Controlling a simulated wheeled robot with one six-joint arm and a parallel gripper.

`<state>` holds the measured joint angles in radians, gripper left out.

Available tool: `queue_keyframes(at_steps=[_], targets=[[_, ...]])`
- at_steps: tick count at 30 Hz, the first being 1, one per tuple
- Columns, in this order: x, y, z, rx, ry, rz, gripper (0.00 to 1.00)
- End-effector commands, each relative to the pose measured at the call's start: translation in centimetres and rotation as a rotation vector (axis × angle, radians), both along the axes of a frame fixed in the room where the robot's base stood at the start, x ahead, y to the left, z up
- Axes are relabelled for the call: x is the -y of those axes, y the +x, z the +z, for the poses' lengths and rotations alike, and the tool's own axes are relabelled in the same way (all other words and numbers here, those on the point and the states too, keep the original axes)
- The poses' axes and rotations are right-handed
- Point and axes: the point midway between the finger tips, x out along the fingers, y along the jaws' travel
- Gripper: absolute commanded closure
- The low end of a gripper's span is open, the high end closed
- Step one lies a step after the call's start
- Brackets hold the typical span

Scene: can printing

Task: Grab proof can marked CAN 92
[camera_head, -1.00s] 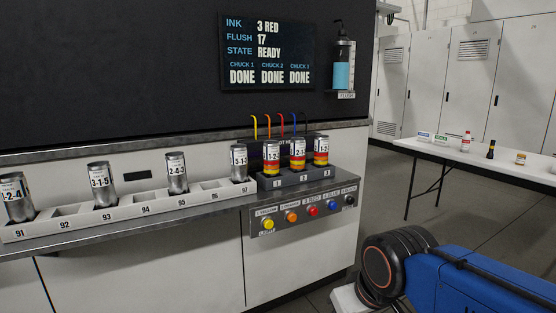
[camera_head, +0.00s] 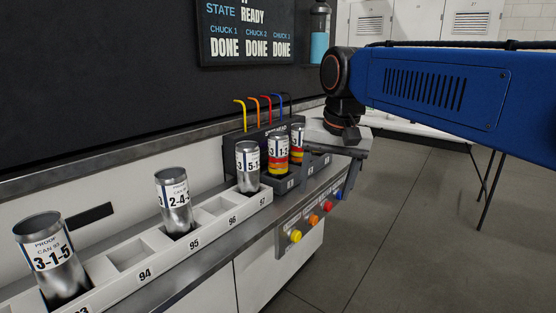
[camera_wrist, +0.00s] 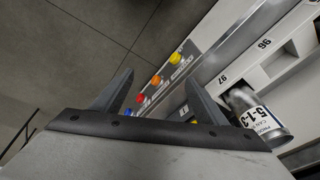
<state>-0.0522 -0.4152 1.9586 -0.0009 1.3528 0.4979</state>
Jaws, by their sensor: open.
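No can with a readable CAN 92 mark shows now. Two striped cans stand in the chuck block: one in front (camera_head: 278,157), one behind it (camera_head: 297,136); their small print is unreadable. The third chuck's can is not visible past my gripper. My gripper (camera_wrist: 157,88) is open, with no can seen between its fingers. In the head view it is beside the chuck block's far end. The can marked 5-1-3 (camera_wrist: 262,120) is to its right in the wrist view and stands in slot 97 in the head view (camera_head: 248,165).
The white rack (camera_head: 133,252) holds the CAN 93 can (camera_head: 50,258) and a 2-4-3 can (camera_head: 174,200); slots 94 and 96 are empty. Colored nozzles (camera_head: 266,110) rise behind the chucks. Buttons (camera_head: 313,219) line the counter front. The wall screen (camera_head: 245,30) reads DONE for the chucks.

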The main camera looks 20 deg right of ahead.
Motion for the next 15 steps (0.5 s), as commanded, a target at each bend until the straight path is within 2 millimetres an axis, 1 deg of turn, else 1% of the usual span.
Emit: queue_keyframes(at_steps=[1, 6, 12, 15], targets=[[-0.3, 1.7, 1.6, -0.015, 0.009, -0.037, 0.33], [-1.3, 6.2, 6.3, -0.073, 0.038, -0.178, 0.33], [-2.5, 11.2, 10.9, -0.137, 0.06, -0.347, 0.33], [-3.2, 13.6, 12.7, -0.167, 0.066, -0.43, 0.33]])
